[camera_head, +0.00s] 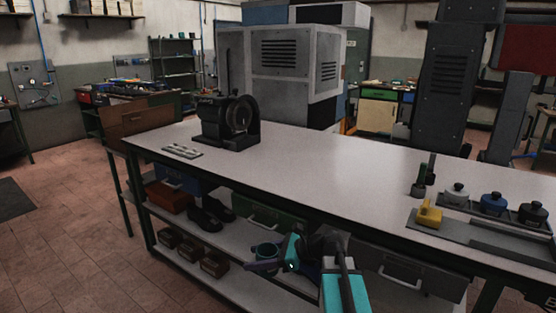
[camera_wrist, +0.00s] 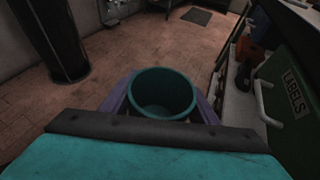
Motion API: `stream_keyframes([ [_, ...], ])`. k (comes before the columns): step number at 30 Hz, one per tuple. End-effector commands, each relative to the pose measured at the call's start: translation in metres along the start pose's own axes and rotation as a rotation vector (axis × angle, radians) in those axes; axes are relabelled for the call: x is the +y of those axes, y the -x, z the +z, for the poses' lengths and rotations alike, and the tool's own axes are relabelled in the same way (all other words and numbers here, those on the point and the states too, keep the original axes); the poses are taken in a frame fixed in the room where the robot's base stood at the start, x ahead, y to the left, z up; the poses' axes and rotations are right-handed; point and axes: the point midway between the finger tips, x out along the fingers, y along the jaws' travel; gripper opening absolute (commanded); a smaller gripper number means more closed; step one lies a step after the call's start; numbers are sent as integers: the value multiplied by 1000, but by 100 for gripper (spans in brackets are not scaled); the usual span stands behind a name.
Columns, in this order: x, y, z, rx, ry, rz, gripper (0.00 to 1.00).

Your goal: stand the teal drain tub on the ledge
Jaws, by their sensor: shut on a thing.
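The teal drain tub (camera_head: 265,250) is held between the purple fingers of my gripper (camera_head: 262,264), in front of the bench at about lower-shelf height. In the wrist view the round, open-topped tub (camera_wrist: 163,90) sits between the two fingers of my gripper (camera_wrist: 160,110), and its inside looks empty. Its lower part is hidden. I cannot tell for sure which surface is the ledge; a low grey strip (camera_head: 470,245) lies on the bench top at the right, with a yellow container (camera_head: 429,216) at its left end.
The bench top (camera_head: 320,165) is largely clear in the middle. A black machine (camera_head: 230,120) stands at its left. Several small bottles (camera_head: 493,204) stand at the right. A green drawer reading LABELS (camera_wrist: 290,95) is close on the right.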

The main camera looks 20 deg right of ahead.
Motion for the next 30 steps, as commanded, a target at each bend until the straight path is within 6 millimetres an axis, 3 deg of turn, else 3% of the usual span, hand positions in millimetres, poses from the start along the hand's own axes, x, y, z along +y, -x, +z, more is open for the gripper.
stream_keyframes([
  [14,7,-8,11,0,7,18,35],
  [30,8,18,75,0,8,19,35],
])
